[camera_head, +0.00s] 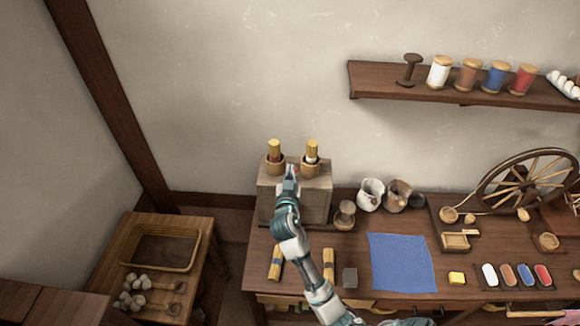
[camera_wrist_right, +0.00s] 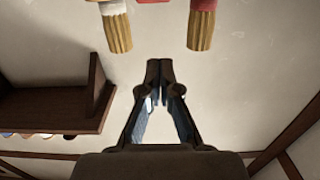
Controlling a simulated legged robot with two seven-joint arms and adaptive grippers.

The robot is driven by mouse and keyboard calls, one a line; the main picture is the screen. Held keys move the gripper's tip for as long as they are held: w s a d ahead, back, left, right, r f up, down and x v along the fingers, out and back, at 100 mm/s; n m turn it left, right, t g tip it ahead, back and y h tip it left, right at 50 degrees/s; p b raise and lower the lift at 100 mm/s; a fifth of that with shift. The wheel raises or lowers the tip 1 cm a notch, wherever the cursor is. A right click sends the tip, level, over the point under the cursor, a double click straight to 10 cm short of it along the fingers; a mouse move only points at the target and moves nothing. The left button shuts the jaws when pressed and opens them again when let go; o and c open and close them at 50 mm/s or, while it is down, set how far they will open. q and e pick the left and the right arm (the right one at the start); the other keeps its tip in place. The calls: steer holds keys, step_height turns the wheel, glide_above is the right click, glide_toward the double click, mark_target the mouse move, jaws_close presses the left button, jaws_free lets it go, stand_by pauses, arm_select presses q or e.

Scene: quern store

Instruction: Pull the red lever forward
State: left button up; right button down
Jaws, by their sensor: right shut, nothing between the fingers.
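A wooden box (camera_head: 310,203) stands at the back left of the workbench, with two upright levers with wooden grips in round sockets on top. The red lever (camera_head: 274,155) is the left one, with a red band below its grip. The other lever (camera_head: 311,156) has a white band. My right gripper (camera_head: 292,172) is shut and empty at the box top, between the levers, apparently touching neither. In the right wrist view, its closed fingertips (camera_wrist_right: 160,66) point between the red lever (camera_wrist_right: 202,25), at right, and the white-banded lever (camera_wrist_right: 116,28). My left gripper is out of view.
A small red piece (camera_wrist_right: 153,1) shows between the levers. Jugs (camera_head: 371,194) stand right of the box; a blue cloth (camera_head: 402,262) lies on the bench. A shelf (camera_head: 460,92) with spools is on the wall. A side table (camera_head: 195,275) with a tray stands left.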

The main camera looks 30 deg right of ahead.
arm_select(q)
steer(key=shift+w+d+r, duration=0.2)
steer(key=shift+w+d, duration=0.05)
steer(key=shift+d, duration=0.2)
arm_select(e)
steer(key=shift+s+a+r, duration=0.2)
steer(key=shift+s, duration=0.65)
steer(key=shift+s+a+r, duration=0.15)
steer(key=shift+s+a, duration=0.05)
steer(key=shift+s, duration=0.65)
